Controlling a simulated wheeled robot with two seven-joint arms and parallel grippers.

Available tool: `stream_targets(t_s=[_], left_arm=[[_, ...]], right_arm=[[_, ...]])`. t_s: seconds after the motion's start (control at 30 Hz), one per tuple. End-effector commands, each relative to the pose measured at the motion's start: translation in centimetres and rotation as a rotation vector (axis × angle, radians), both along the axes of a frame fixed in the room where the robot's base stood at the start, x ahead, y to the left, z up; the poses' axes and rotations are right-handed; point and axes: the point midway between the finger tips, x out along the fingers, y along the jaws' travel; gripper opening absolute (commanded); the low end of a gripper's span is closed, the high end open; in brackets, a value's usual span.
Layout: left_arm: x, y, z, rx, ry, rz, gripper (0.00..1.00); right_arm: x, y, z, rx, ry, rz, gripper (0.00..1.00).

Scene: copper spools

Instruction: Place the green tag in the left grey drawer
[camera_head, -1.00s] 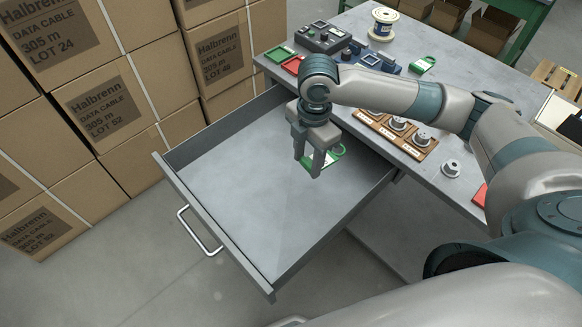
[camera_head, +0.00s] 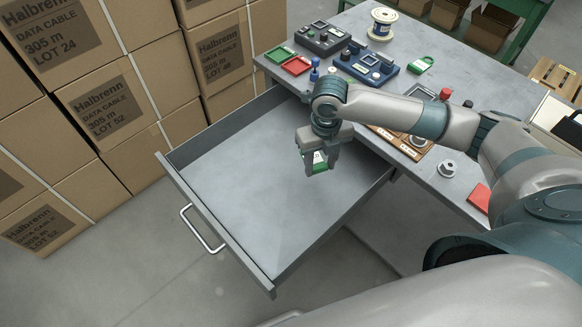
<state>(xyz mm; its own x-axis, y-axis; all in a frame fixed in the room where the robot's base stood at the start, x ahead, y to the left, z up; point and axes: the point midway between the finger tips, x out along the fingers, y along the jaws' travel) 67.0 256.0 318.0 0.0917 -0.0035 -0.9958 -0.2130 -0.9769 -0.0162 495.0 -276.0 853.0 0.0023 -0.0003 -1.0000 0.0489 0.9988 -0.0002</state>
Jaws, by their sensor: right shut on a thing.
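The left grey drawer (camera_head: 235,203) is pulled out from under the grey workbench and looks empty inside. My right gripper (camera_head: 314,170) points down over the drawer's right part, near the bench edge. It is shut on the green tag (camera_head: 318,157), which has a white label; the fingers partly hide it. From this view I cannot tell how high the tag is above the drawer floor. Another green tag (camera_head: 422,65) lies on the bench near the back. My left gripper does not show.
The workbench (camera_head: 459,155) carries a green tray (camera_head: 279,54), a red tray (camera_head: 297,66), dark devices (camera_head: 323,38), a spool (camera_head: 382,23) and a wooden holder with metal parts. Stacked cartons (camera_head: 110,100) stand left. The drawer's handle (camera_head: 201,230) faces the lower left.

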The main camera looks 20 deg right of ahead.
Motion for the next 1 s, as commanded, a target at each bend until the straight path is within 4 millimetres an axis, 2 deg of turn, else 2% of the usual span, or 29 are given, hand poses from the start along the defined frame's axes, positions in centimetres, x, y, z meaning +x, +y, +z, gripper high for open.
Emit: stream_targets(t_s=[0.47,0.67,1.0], left_arm=[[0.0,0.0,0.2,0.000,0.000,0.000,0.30],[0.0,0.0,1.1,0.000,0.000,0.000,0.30],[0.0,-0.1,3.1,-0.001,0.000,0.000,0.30]], right_arm=[[0.1,0.5,-0.3,0.001,0.001,0.006,0.21],[0.5,3.0,-1.5,0.003,0.003,0.008,0.21],[1.7,9.1,-5.2,0.002,0.003,0.006,0.21]])
